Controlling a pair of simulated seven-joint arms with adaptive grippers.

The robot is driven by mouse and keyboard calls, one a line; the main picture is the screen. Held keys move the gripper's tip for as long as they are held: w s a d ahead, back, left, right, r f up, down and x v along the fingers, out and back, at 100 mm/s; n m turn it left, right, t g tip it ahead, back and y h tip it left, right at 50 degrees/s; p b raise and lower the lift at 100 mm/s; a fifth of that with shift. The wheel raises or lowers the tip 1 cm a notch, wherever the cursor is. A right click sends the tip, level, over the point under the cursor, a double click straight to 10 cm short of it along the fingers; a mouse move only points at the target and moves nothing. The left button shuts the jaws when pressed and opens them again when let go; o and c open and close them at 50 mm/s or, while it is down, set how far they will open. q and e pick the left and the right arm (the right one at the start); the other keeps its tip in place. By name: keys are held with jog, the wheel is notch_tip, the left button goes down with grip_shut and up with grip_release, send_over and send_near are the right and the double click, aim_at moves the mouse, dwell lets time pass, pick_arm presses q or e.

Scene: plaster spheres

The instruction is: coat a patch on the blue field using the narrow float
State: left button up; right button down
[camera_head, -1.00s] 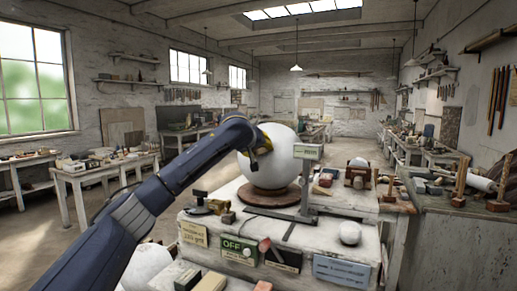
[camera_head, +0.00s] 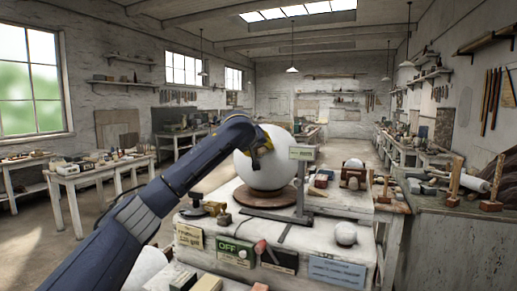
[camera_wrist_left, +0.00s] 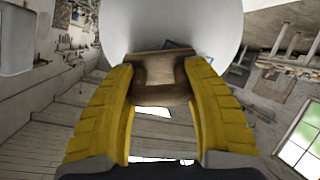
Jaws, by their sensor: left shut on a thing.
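A large white plaster sphere (camera_head: 262,175) stands on a round brown base (camera_head: 264,200) on the work stand. My left gripper (camera_head: 266,143) is at its upper front, with yellow fingers partly showing. In the left wrist view, the two yellow fingers (camera_wrist_left: 159,72) are shut on a brown wooden tool (camera_wrist_left: 160,97), which seems to be the narrow float. Its far edge lies right at the white sphere (camera_wrist_left: 172,24); I cannot tell whether it touches. My right gripper is not in view.
A cluttered bench (camera_head: 455,225) is at the right.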

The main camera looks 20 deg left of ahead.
pick_arm(q)
jog(key=a, duration=0.1)
jog(key=a+f, duration=0.1)
jog(key=a, duration=0.1)
jog(key=shift+s+a+f, duration=0.35)
jog(key=shift+s+a, duration=0.05)
dwell(2.6)
jog(key=shift+d, duration=0.1)
jog(key=shift+s+d+r, duration=0.25)
jog(key=shift+d+r, duration=0.15)
jog(key=shift+d, duration=0.05)
jog(key=shift+s+d+r, duration=0.2)
jog(key=shift+d+r, duration=0.15)
jog(key=shift+d, duration=0.1)
jog(key=shift+a, duration=0.1)
